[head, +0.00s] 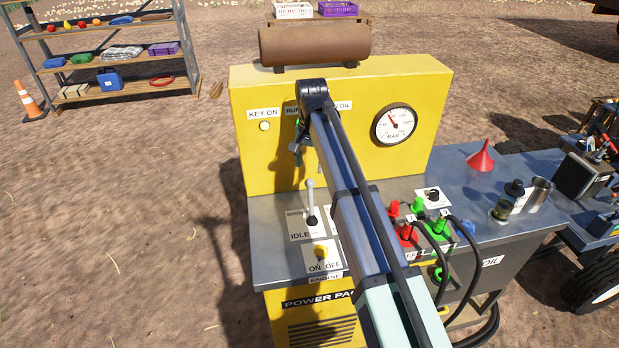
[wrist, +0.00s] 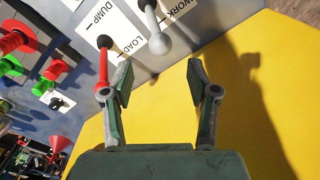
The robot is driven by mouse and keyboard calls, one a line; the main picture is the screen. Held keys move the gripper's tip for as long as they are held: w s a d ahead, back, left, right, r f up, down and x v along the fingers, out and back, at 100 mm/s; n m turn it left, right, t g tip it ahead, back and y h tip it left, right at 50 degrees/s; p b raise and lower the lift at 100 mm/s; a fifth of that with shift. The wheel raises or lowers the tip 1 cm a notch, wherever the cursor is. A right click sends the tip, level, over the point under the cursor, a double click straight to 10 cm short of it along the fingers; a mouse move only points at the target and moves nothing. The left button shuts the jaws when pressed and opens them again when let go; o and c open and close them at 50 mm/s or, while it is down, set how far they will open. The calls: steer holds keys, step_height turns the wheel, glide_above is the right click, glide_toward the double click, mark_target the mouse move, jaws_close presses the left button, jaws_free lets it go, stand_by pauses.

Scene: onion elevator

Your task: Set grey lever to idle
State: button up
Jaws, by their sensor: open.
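The grey lever (head: 311,197) stands on a white card on the metal console top, to the left of my arm in the head view. The card's IDLE label (head: 299,236) is on its near side, and the lever leans back, away from IDLE. In the wrist view the grey lever's rounded knob (wrist: 160,43) is just beyond my fingertips, roughly centred between them. My gripper (wrist: 160,83) is open and empty, pointing at the lever from the yellow panel side. In the head view my arm hides most of the gripper.
A red lever (wrist: 103,68) by the DUMP/LOAD card is close beside my left finger. The yellow panel (head: 351,157) with a gauge (head: 394,124) rises behind the console. A yellow ON/OFF switch (head: 320,251) is in front. Hose couplings (head: 407,232) and a red funnel (head: 481,157) are to the right.

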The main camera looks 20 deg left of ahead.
mark_target(310, 180)
steer(key=shift+f+p, duration=0.7)
steer(key=shift+f, duration=2.9)
jaws_close()
